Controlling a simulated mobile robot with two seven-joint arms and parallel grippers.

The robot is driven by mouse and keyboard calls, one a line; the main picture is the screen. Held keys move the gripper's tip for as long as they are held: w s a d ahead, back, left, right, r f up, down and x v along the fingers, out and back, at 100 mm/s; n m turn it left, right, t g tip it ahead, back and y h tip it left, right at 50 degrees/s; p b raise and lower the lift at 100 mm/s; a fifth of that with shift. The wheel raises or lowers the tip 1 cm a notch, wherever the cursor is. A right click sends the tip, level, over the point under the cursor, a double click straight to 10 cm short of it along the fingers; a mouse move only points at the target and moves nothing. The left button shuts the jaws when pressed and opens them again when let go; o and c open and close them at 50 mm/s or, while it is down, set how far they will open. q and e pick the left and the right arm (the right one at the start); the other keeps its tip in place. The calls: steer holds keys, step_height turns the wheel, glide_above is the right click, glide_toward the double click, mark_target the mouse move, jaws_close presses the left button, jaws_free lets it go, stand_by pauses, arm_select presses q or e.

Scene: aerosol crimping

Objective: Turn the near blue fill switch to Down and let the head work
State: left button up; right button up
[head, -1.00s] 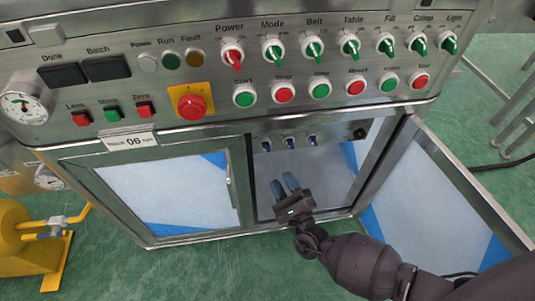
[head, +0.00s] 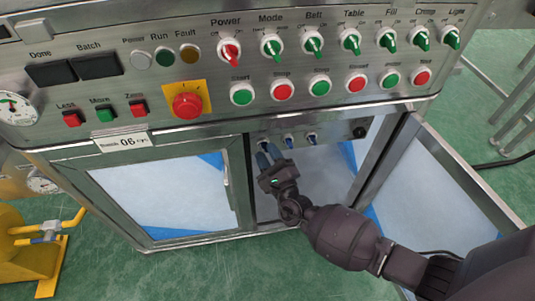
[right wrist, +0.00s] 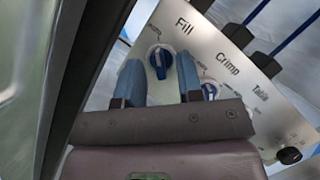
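The near blue fill switch (right wrist: 160,60) is a blue knob on a white round base under the label "Fill". In the right wrist view it shows between and just beyond the two blue fingertips of my right gripper (right wrist: 158,72). The gripper is open, with a gap on both sides of the knob. In the head view the right gripper (head: 267,156) is inside the open cabinet bay, just below the leftmost of the blue switches (head: 264,146). The fingers partly cover that switch. My left gripper is not in view.
The blue crimp switch (right wrist: 209,91) is close beside the right finger. A black knob (head: 360,132) is farther right. An open cabinet door (head: 440,190) stands right of my arm, and a closed door (head: 165,190) is to the left. Green-handled switches (head: 388,40) line the panel above.

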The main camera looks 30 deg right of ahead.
jaws_close()
steer(key=shift+a+f+m+t+h, duration=0.15)
steer(key=shift+m+h, duration=0.45)
steer(key=shift+m, duration=0.75)
steer(key=shift+d+r+m+t+h, duration=0.15)
steer(key=shift+m+h, duration=0.45)
steer(key=shift+m, duration=0.7)
steer(key=shift+a+f+m+t+h, duration=0.15)
steer(key=shift+m+h, duration=0.45)
steer(key=shift+m, duration=0.75)
steer(key=shift+o, duration=0.4)
jaws_free()
steer(key=p+v, duration=0.1)
steer(key=v, duration=0.9)
steer(key=shift+s, duration=0.35)
steer(key=shift+f, duration=0.1)
